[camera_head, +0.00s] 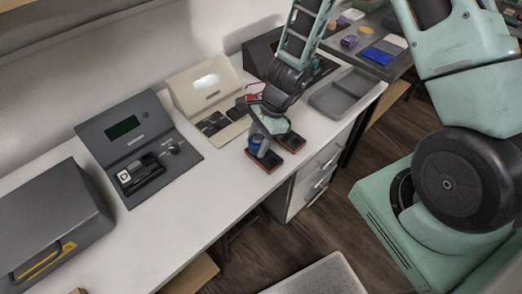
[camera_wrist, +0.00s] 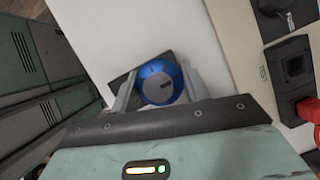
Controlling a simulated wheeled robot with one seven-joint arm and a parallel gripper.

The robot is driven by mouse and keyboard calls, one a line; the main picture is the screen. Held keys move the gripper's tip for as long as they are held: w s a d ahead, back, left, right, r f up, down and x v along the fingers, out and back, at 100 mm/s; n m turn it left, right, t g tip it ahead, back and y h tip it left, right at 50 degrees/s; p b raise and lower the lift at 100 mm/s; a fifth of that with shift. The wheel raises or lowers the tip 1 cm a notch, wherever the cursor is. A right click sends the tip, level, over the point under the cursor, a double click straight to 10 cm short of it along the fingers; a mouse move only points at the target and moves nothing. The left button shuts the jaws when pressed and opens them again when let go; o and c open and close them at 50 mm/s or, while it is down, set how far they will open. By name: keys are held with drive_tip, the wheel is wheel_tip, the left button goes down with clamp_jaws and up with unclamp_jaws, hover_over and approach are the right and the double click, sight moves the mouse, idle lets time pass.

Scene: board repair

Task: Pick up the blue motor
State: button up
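In the wrist view the blue motor (camera_wrist: 160,83) shows from above, with a grey centre and a dark slot. My gripper (camera_head: 264,138) points down over it. In the wrist view my gripper (camera_wrist: 160,88) has one finger on each side of the motor, very close to it. I cannot tell whether the fingers press on it. The motor's underside is hidden.
A second dark pad (camera_head: 291,141) lies to the right. Behind stands a beige case (camera_head: 203,88); a grey tray (camera_head: 344,92) is at right. A dark console (camera_head: 133,145) and a grey box (camera_head: 50,225) stand left. Bare bench lies between the console and the motor.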

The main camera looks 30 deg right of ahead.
drive_tip(key=c, duration=0.4)
drive_tip(key=shift+o, duration=0.2)
wheel_tip(320, 180, up, 10)
drive_tip(key=shift+p, duration=1.1)
